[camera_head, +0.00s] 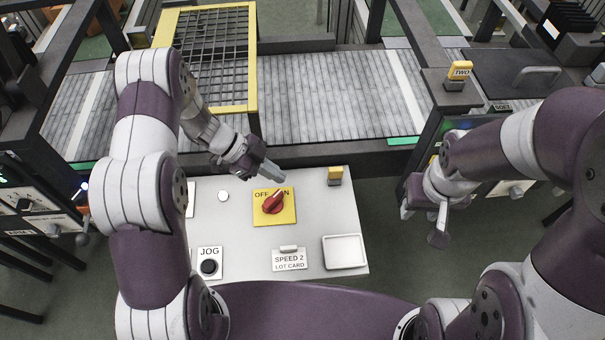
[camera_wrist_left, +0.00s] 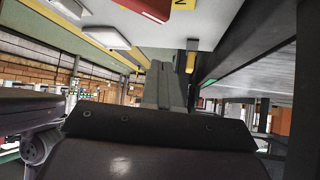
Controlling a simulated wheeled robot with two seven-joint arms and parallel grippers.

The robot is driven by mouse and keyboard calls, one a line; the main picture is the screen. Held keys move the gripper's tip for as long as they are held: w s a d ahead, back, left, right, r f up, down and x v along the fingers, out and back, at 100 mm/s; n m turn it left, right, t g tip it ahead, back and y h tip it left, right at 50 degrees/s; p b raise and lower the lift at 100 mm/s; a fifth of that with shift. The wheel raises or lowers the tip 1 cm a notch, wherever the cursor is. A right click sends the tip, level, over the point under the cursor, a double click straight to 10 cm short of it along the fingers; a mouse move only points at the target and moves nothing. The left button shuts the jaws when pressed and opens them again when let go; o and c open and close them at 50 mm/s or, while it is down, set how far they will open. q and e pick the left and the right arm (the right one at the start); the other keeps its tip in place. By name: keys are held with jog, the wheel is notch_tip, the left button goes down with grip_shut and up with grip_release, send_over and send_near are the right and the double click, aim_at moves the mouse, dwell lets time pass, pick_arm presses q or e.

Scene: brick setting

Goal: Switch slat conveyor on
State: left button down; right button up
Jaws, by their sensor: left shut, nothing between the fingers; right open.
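The red rotary knob (camera_head: 272,204) sits on a yellow plate (camera_head: 289,215) marked OFF and ON, on a white control panel (camera_head: 232,240). Its handle slants toward the upper right, on the ON side. My left gripper (camera_head: 282,178) is shut and empty just beyond the plate's upper edge, close to the knob; I cannot tell whether they touch. In the left wrist view, the left fingers (camera_wrist_left: 165,85) are together, with the red knob (camera_wrist_left: 150,8) at the top edge. The slat conveyor (camera_head: 320,95) runs behind the panel. My right gripper (camera_head: 437,215) is open and empty, right of the panel.
The panel also bears a JOG button (camera_head: 208,267), a SPEED 2 lot card (camera_head: 289,260), a white tray (camera_head: 345,238) and a small yellow block (camera_head: 335,174). A yellow-framed mesh guard (camera_head: 215,50) stands over the conveyor. A dark rail (camera_head: 310,155) edges the conveyor just behind the panel.

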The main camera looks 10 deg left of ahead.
pick_arm(q)
jog(key=s+d+r, duration=0.2)
jog(key=d+r, duration=0.3)
jog(key=d, duration=0.3)
jog(key=shift+d+r+b, duration=0.15)
jog(key=shift+d+b, duration=0.2)
jog(key=shift+b, duration=0.05)
